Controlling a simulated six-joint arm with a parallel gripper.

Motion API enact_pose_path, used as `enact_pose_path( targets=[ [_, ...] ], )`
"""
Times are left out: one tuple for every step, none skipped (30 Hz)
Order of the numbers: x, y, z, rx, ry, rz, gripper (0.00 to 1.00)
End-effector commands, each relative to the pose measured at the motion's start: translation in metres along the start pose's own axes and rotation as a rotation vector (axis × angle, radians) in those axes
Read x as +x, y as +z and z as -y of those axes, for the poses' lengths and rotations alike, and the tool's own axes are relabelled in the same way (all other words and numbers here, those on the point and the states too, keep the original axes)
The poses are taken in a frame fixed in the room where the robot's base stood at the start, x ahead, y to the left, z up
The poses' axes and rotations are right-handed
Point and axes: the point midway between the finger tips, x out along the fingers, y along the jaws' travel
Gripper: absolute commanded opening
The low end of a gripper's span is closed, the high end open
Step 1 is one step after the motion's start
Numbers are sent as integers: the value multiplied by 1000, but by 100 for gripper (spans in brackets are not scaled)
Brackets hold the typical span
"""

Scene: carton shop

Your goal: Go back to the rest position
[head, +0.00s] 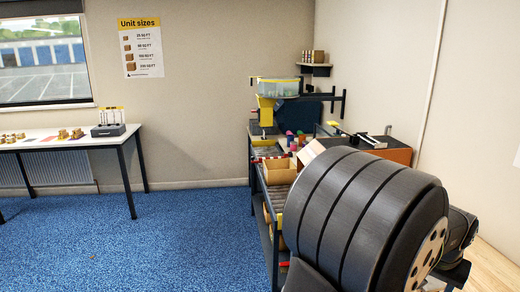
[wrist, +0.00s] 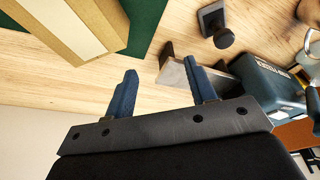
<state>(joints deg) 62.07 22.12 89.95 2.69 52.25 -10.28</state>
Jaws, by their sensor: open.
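My gripper (wrist: 162,92) shows in the wrist view with its two blue fingers apart and nothing between them. It is open over a light wooden surface (wrist: 140,85). In the head view my dark arm fills the lower right and my gripper's fingers cannot be seen there.
In the wrist view a carton (wrist: 75,25) lies on a green mat (wrist: 148,20), with a dark knob-like object (wrist: 216,25) and a teal device (wrist: 268,80) to the right. In the head view a shelved bench (head: 262,205) stands beyond my arm, a white table (head: 70,137) stands left, and blue floor (head: 170,240) is clear.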

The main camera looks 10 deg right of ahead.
Motion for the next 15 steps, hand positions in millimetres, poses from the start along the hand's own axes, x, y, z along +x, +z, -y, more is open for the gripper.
enact_pose_path(
  targets=[
    [3, -1, 14, -16, -5, 3, 51],
    [4, -2, 21, -24, -7, 3, 51],
    [5, -3, 29, -32, -8, 3, 51],
    [6, -4, 35, -38, -10, 4, 51],
    [7, -4, 41, -44, -11, 4, 51],
    [8, -4, 49, -53, -13, 5, 51],
    [9, -5, 55, -58, -14, 5, 51],
    [10, -5, 60, -63, -16, 6, 51],
    [12, -5, 69, -72, -18, 7, 51],
    [12, -5, 75, -78, -20, 7, 51],
    [13, -5, 81, -84, -21, 8, 51],
    [14, -5, 89, -91, -23, 8, 51],
    [15, -5, 95, -97, -25, 8, 51],
    [16, -4, 101, -104, -26, 8, 51],
    [16, -4, 108, -112, -28, 9, 51]
  ],
)
